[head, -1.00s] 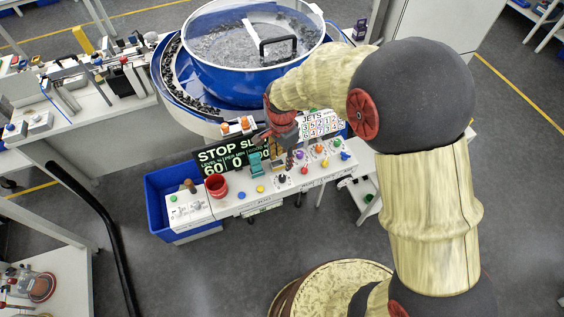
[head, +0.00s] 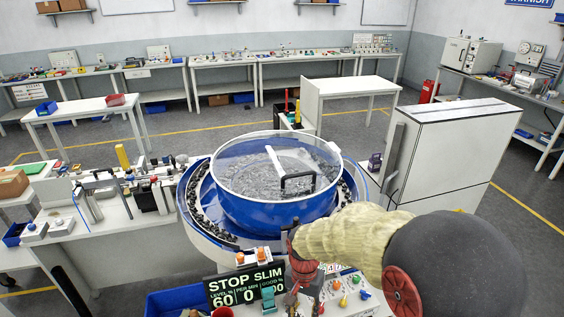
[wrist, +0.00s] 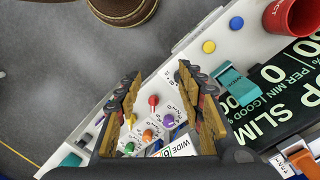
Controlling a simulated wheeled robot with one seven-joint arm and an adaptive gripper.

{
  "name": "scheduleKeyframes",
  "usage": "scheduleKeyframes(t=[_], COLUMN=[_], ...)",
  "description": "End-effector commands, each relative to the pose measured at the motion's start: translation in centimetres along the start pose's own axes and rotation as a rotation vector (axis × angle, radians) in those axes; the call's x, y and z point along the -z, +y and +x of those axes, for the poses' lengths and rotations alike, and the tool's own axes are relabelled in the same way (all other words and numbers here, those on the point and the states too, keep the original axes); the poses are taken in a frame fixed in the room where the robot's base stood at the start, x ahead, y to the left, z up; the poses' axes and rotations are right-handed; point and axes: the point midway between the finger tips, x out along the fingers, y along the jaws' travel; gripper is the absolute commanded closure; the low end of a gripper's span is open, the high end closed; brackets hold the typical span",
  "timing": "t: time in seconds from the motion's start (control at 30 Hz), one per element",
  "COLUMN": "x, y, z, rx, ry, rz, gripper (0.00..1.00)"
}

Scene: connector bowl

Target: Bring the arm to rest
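My gripper (wrist: 160,95) is in the wrist view with its two fingers spread apart. It is open, and nothing is held between the fingers. It hangs over the control panel (wrist: 185,45), whose coloured knobs show between and around the fingers. In the head view my arm comes in from the lower right and bends down to the panel (head: 352,293). The gripper's fingers are low in that view beside the display and cannot be made out clearly there.
The blue bowl (head: 245,209) with a clear lid stands just behind the panel. The STOP SLIM display (head: 240,288) is left of my gripper. A red cup (wrist: 290,16) stands on the panel. A white cabinet (head: 440,160) is at right. Grey floor (wrist: 50,70) is open in front.

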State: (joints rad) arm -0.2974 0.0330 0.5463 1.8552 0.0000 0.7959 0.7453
Motion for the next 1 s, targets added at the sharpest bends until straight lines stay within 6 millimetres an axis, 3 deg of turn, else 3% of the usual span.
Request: scheduleKeyframes(t=[0.2, 0.5, 0.7, 1.0], x=[-2.8, -6.9, -9.2, -9.8], y=[4.9, 12.6, 16.7, 19.3], z=[-5.3, -11.7, -14.5, -17.6], rx=[0.033, 0.090, 0.125, 0.155], ry=[0.046, 0.228, 0.393, 0.560], rz=[-0.310, -0.549, -0.520, -0.439], gripper=[0.61, 0.61, 0.61, 0.61])
